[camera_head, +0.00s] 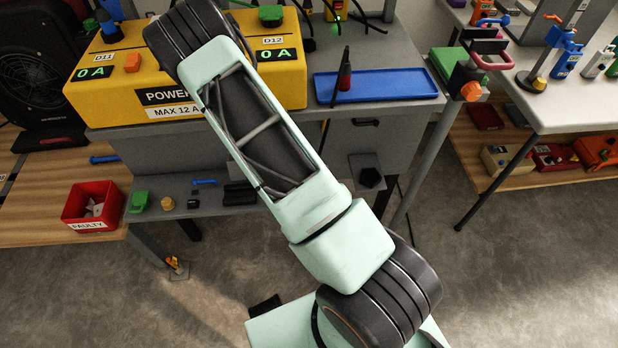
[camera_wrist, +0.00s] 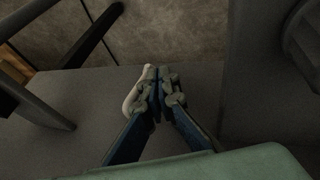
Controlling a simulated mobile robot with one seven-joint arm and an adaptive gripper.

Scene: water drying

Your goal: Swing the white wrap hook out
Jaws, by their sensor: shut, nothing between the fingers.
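In the wrist view a small off-white curved piece (camera_wrist: 136,96), which looks like the wrap hook, sits against the outer left side of my gripper's fingertips. It appears to touch or nearly touch the left finger; I cannot tell which. My gripper (camera_wrist: 157,93) has dark blue fingers with grey tips, brought together with nothing seen between them. The hook's mount is hidden behind the fingers. In the head view my gripper and the hook are not visible; my arm covers the middle of the picture.
In the wrist view a grey surface (camera_wrist: 200,88) lies around the fingertips, with a dark upright block at right and dark bars at left. In the head view a yellow power box (camera_head: 119,62), a blue tray (camera_head: 400,84) and a red FAULTY bin (camera_head: 92,224) stand near my arm.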

